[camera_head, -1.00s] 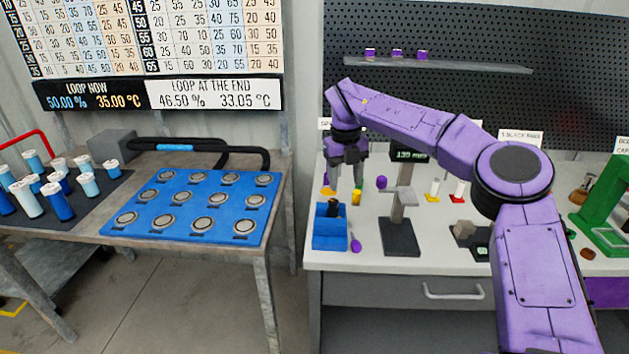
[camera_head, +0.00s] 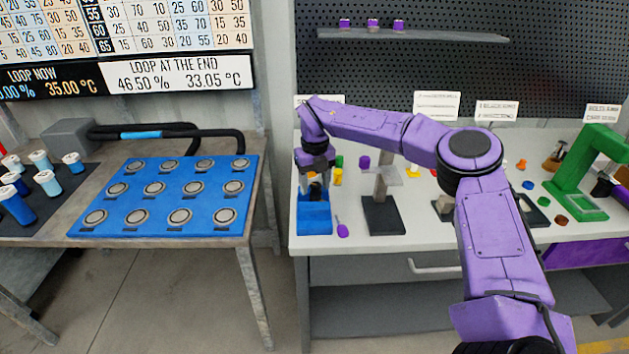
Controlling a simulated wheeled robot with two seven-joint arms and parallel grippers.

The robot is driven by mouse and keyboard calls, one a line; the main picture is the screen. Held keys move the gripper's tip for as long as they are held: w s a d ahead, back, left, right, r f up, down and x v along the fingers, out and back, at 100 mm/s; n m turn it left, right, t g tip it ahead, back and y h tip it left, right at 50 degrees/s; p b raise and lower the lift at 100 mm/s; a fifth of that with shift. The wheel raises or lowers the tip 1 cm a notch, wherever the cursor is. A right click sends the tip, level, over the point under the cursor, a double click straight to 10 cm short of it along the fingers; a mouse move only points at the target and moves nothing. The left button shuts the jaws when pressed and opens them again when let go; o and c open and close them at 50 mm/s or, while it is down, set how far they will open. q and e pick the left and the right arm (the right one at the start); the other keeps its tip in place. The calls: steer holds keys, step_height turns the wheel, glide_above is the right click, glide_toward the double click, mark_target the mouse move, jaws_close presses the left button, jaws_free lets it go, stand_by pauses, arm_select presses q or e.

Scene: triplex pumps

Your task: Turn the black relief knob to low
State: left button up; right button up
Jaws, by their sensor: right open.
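I cannot make out a black relief knob for certain in this view. My right gripper (camera_head: 315,186) hangs fingers down over the blue block-like holder (camera_head: 314,219) at the left end of the white bench. Its jaws are open, around or just above a small dark piece at the top of the holder. Contact cannot be told. A yellow piece (camera_head: 338,177) stands just right of the fingers. A sign (camera_head: 497,110) with small text about black stands behind the bench, and my right arm covers part of the bench in front of it. My left gripper is not in view.
A blue plate (camera_head: 205,222) with round discs lies on the left table. A floor gap separates the tables.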

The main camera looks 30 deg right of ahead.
steer(key=shift+s+r, duration=0.15)
steer(key=shift+s, duration=0.15)
steer(key=shift+c, duration=1.3)
jaws_close()
